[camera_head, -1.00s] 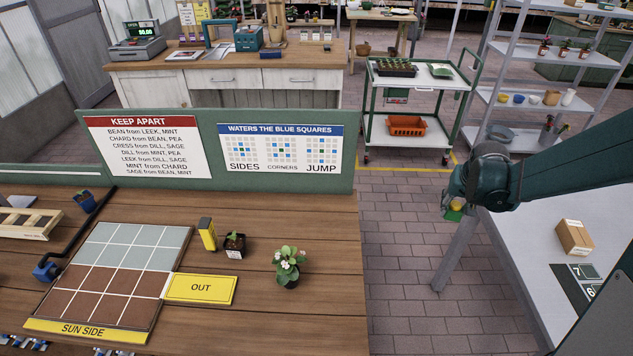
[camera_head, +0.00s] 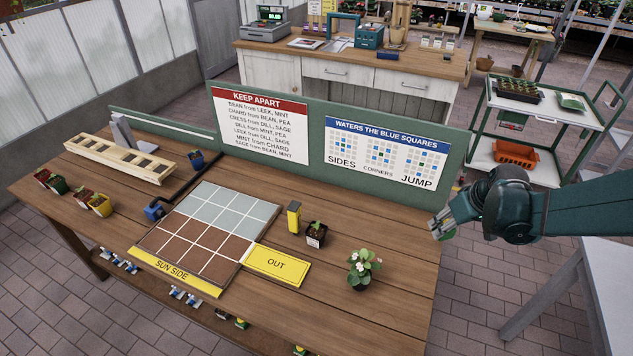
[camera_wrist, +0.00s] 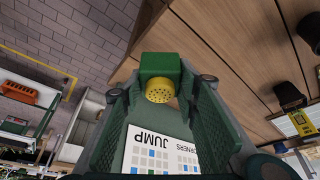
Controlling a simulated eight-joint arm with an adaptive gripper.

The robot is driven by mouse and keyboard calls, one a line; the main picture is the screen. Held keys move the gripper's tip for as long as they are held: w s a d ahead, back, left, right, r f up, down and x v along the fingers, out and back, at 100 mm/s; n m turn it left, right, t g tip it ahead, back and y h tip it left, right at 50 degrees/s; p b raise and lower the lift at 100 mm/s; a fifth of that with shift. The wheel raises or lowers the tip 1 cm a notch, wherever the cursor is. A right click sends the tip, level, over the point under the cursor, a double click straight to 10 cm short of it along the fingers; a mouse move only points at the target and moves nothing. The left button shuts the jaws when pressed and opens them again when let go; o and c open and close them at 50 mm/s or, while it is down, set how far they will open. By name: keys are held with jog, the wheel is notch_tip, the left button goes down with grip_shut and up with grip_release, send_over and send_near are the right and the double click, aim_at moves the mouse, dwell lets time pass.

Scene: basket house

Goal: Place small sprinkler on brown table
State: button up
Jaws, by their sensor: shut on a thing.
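My gripper (camera_head: 440,224) is at the right end of the green board, by the right edge of the brown table (camera_head: 325,290). In the wrist view my gripper (camera_wrist: 163,92) is shut on the small sprinkler. The small sprinkler (camera_wrist: 159,86) has a green block body and a round yellow head with holes, and sits between the two green finger pads. In the head view the fingers mostly hide it. The brown table also shows in the wrist view (camera_wrist: 222,60).
On the table are a square grid board (camera_head: 212,230), a yellow OUT sign (camera_head: 276,264), a yellow box (camera_head: 294,217), a potted seedling (camera_head: 316,235) and a white-flowered plant (camera_head: 362,270). The green sign board (camera_head: 315,158) stands along the back. The table's front right is bare.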

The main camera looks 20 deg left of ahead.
jog(key=s+a+n+g, duration=0.1)
jog(key=s+a+n, duration=0.2)
jog(key=a, duration=0.6)
jog(key=s+a+r+n+g+y+p, duration=0.1)
jog(key=s+a+n, duration=0.2)
jog(key=a, duration=0.6)
jog(key=s+a+n+g, duration=0.1)
jog(key=s+a+n, duration=0.3)
jog(key=a, duration=0.5)
jog(key=shift+s+a+r+g+y+p, duration=0.15)
jog(key=shift+s+a+g+y+p, duration=0.2)
jog(key=shift+s, duration=0.5)
jog(key=shift+f+b, duration=0.55)
jog(key=shift+f, duration=2.6)
jog(key=shift+f, duration=0.1)
jog(key=shift+f+b, duration=0.4)
jog(key=shift+f, duration=1.35)
jog(key=shift+f, duration=0.2)
